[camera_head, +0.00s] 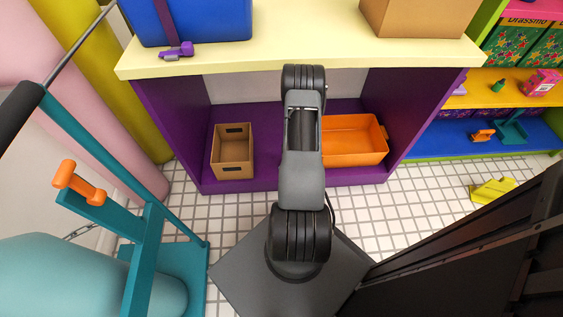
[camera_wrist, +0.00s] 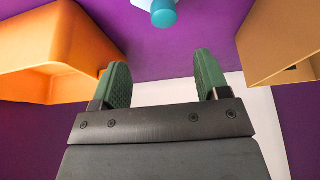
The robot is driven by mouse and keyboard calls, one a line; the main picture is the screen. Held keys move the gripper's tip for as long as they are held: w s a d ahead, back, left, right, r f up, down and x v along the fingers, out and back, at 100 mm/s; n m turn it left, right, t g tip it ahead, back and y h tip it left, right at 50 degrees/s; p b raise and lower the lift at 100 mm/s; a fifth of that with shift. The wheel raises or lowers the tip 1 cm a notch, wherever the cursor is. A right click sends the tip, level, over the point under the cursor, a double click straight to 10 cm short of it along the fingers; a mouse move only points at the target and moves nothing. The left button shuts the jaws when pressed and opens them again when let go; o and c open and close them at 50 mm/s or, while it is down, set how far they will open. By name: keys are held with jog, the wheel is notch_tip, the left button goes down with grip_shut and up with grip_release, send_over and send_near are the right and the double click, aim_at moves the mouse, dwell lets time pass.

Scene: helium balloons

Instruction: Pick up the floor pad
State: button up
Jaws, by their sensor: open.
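I cannot pick out a floor pad for certain in either view. A yellow object (camera_head: 493,191) lies on the white tiles at the far right in the head view; I cannot tell if it is the pad. A teal and white object (camera_wrist: 163,14) shows at the top of the wrist view, partly cut off, against purple shelf surface. My gripper (camera_wrist: 162,78) is open, with nothing between its green fingers. It lies between the orange bin and the cardboard box in the wrist view. In the head view my arm hides it.
A purple shelf unit with a cream top (camera_head: 330,50) stands ahead. Its lower space holds a cardboard box (camera_head: 233,150) and an orange bin (camera_head: 360,140). A teal tank (camera_head: 85,275) and trolley (camera_head: 140,260) stand at left. Colourful shelves (camera_head: 500,100) stand at right.

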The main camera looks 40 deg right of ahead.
jog(key=b+x, duration=0.2)
jog(key=x, duration=0.5)
jog(key=shift+w+f+b, duration=0.3)
jog(key=shift+f+b, duration=0.05)
jog(key=shift+b, duration=0.05)
jog(key=b+x, duration=0.2)
jog(key=x, duration=0.2)
jog(key=shift+a+f+b, duration=0.1)
jog(key=shift+f+b, duration=0.05)
jog(key=shift+b, duration=0.15)
jog(key=shift+w+f, duration=0.15)
jog(key=shift+f, duration=0.4)
jog(key=shift+c, duration=0.5)
